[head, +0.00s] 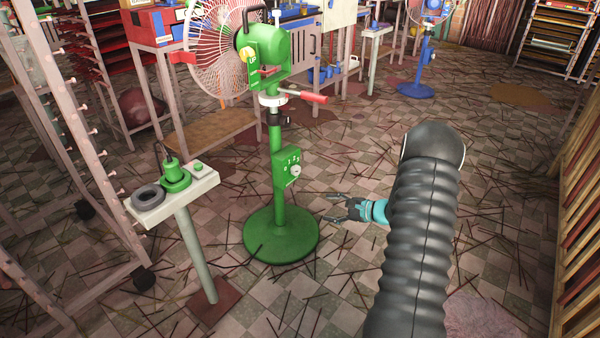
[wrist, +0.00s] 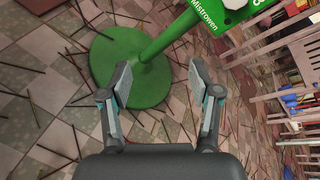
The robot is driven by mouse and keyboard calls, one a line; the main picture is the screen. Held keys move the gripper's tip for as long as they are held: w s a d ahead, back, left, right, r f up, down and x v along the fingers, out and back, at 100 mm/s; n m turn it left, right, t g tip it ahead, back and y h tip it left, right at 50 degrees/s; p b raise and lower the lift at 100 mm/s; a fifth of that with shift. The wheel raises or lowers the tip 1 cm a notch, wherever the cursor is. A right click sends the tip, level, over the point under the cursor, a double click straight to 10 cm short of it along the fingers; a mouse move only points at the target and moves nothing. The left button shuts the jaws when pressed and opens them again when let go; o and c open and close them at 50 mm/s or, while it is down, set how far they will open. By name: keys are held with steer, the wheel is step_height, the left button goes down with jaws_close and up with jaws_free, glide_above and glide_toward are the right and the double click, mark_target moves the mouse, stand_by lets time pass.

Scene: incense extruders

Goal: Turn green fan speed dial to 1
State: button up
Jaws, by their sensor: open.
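The green fan (head: 277,216) stands upright on a round base in the middle of the head view. Its speed dial (head: 295,171) is a small pale knob on a green control box (head: 285,181) partway up the pole. My gripper (head: 328,207) is open and empty, to the right of the pole and lower than the dial. In the wrist view my gripper (wrist: 160,80) has its fingers spread, with the fan's base (wrist: 118,75) and pole beyond them. The control box (wrist: 208,20) is at the top edge there, partly cut off, with part of a white knob (wrist: 235,3).
A small stand (head: 205,188) with a green device and a dark ring is left of the fan. Racks line the left and right edges. A blue fan (head: 418,85) stands behind. Thin sticks litter the tiled floor, which is otherwise open around the fan.

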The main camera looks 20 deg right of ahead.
mark_target(298, 171)
step_height(298, 171, up, 6)
steer(key=w+m+t, duration=0.2)
steer(key=w+t, duration=0.1)
steer(key=t, duration=0.2)
steer(key=shift+y, duration=0.3)
steer(key=x, duration=1.2)
steer(key=shift+w, duration=0.4)
steer(key=c, duration=1.1)
